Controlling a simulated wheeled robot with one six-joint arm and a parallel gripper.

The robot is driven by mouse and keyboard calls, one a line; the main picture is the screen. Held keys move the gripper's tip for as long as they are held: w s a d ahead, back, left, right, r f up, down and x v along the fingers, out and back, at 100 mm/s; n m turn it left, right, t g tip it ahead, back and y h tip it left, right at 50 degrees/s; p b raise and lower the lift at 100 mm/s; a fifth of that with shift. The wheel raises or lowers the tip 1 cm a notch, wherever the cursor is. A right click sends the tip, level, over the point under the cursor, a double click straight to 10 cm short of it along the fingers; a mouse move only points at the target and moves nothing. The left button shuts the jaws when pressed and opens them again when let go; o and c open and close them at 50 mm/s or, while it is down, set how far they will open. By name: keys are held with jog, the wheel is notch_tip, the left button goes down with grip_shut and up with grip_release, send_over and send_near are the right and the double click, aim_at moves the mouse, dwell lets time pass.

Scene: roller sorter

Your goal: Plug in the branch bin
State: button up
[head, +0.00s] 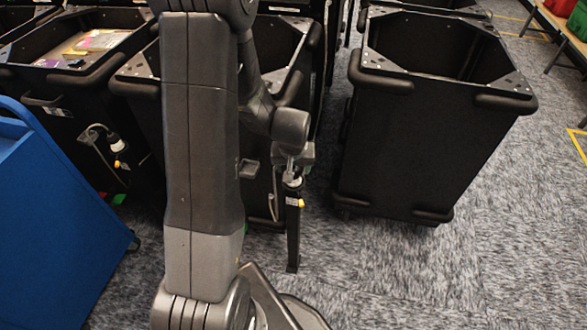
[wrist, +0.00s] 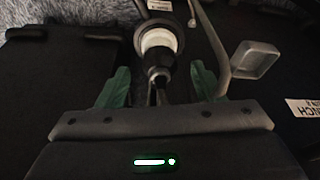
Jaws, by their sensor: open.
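The branch bin is a black bin (head: 138,90) in the middle of the head view, mostly hidden behind my arm. In the wrist view its dark side carries a white label (wrist: 303,107) ending in "NCH". A plug (wrist: 158,48) with a white ring and black tapered body lies between my fingers in the wrist view. My gripper (wrist: 160,84) is open, its green fingers apart on both sides of the plug's near end. In the head view my gripper (head: 296,160) is just above a dark upright post (head: 293,235) with a yellow tag.
A black bin (head: 430,135) stands apart on the right. Another bin (head: 62,95) on the left has a white-and-black plug (head: 118,144) with a cable on its front. A blue cart (head: 55,225) is at lower left. Grey carpet (head: 440,275) is clear at lower right.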

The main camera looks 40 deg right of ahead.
jog(key=p+v, duration=0.1)
jog(key=v, duration=1)
jog(key=shift+r, duration=0.25)
jog(key=shift+a, duration=0.1)
jog(key=b+x, duration=0.1)
jog(key=x, duration=1.3)
